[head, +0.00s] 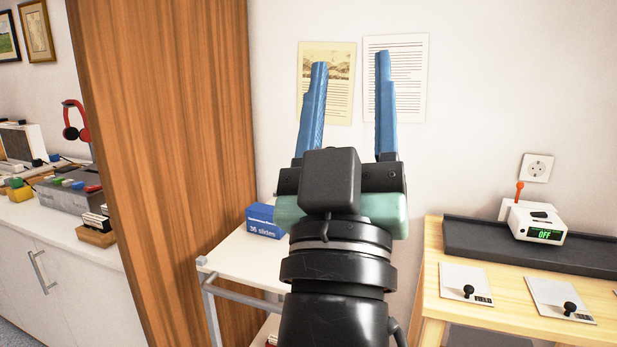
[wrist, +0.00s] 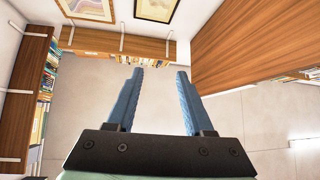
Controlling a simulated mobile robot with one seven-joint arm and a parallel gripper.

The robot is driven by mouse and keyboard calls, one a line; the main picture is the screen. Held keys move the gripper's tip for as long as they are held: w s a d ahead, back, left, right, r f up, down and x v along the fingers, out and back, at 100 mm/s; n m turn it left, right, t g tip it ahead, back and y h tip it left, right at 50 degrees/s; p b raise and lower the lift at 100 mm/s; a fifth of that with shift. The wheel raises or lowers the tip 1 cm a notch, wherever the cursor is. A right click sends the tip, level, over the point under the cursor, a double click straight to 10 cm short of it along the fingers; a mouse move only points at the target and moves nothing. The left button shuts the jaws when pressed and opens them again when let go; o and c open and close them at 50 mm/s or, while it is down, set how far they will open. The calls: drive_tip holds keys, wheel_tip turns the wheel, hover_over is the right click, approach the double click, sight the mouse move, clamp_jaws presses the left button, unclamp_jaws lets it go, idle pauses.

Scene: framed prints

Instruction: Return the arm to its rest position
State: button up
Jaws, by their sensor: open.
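My gripper (head: 350,62) is raised in the middle of the head view, its two blue fingers pointing up and set apart. Nothing is between the fingers. Behind them two printed sheets hang on the white wall: a yellowish one with a picture (head: 340,85) and a white text page (head: 410,90). In the wrist view the open gripper (wrist: 160,72) shows against an open room with nothing held.
A tall wooden panel (head: 165,150) stands close on the left. A white cart (head: 235,255) bears a blue slide box (head: 262,221). On the right a wooden table (head: 435,285) holds a white device reading OFF (head: 532,222) and a dark tray (head: 470,240).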

drive_tip(key=s+a+r+m+t+y, duration=0.1)
drive_tip(key=s+a+r+y, duration=0.25)
drive_tip(key=s, duration=0.35)
wheel_tip(320, 180, up, 29)
drive_tip(key=p, duration=2.7)
drive_tip(key=shift+s+y+p, duration=0.3)
drive_tip(key=shift+y+p, duration=0.05)
drive_tip(key=shift+p, duration=0.05)
